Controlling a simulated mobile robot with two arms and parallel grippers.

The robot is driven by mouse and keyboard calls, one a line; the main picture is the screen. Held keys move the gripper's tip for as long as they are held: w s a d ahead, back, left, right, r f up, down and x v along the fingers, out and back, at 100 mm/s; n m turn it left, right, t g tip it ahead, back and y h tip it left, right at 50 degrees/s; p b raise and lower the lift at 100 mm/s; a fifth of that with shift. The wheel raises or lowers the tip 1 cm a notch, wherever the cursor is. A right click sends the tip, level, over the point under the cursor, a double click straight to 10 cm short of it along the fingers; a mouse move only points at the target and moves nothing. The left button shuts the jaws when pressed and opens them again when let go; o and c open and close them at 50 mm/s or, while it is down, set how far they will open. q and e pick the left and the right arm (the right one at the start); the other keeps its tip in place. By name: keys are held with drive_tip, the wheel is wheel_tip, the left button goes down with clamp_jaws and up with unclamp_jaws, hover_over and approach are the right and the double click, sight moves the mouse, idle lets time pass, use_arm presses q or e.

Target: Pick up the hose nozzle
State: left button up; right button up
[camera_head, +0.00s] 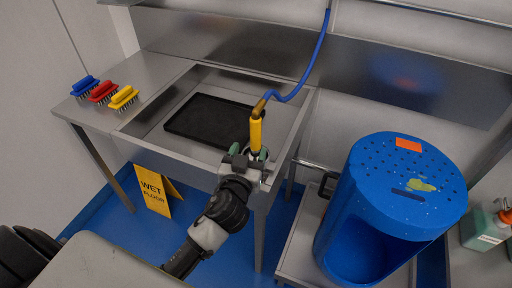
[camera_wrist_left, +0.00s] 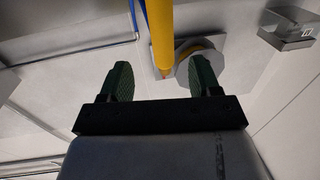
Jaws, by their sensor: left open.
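The yellow hose nozzle (camera_head: 256,132) hangs upright from a blue hose (camera_head: 312,62) over the front edge of the steel sink. In the left wrist view the nozzle (camera_wrist_left: 160,38) comes down from the top between the two green fingertips. My left gripper (camera_head: 249,156) is at the lower end of the nozzle; in the left wrist view its fingers (camera_wrist_left: 157,80) are wide apart, with a gap on each side of the nozzle. The gripper hides the nozzle's lower end in the head view. My right gripper is not in view.
A black mat (camera_head: 209,120) lies in the sink (camera_head: 152,129). Blue, red and yellow brushes (camera_head: 104,92) sit on the left counter. A yellow wet floor sign (camera_head: 153,192) stands below. A blue perforated tub (camera_head: 361,215) is on a cart at right, near green bottles (camera_head: 485,229).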

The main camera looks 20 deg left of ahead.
sight(255, 133)
use_arm(q)
drive_tip(key=w, duration=0.1)
drive_tip(key=w+p, duration=0.1)
drive_tip(key=w, duration=0.3)
drive_tip(key=shift+w+a+r, duration=0.2)
drive_tip(key=shift+a+r, duration=0.05)
drive_tip(key=shift+a, duration=0.15)
drive_tip(key=shift+w+a+r+p, duration=0.15)
drive_tip(key=shift+w+a+p, duration=0.05)
drive_tip(key=shift+w+p, duration=0.45)
drive_tip(key=w, duration=0.1)
drive_tip(key=w+p, duration=0.1)
drive_tip(key=w, duration=0.1)
drive_tip(key=shift+a, duration=0.35)
drive_tip(key=shift+w+f, duration=0.25)
drive_tip(key=shift+w, duration=0.15)
drive_tip(key=shift+s, duration=0.1)
drive_tip(key=shift+c, duration=1)
drive_tip(key=c, duration=0.7)
drive_tip(key=shift+r, duration=0.15)
drive_tip(key=shift+c, duration=0.5)
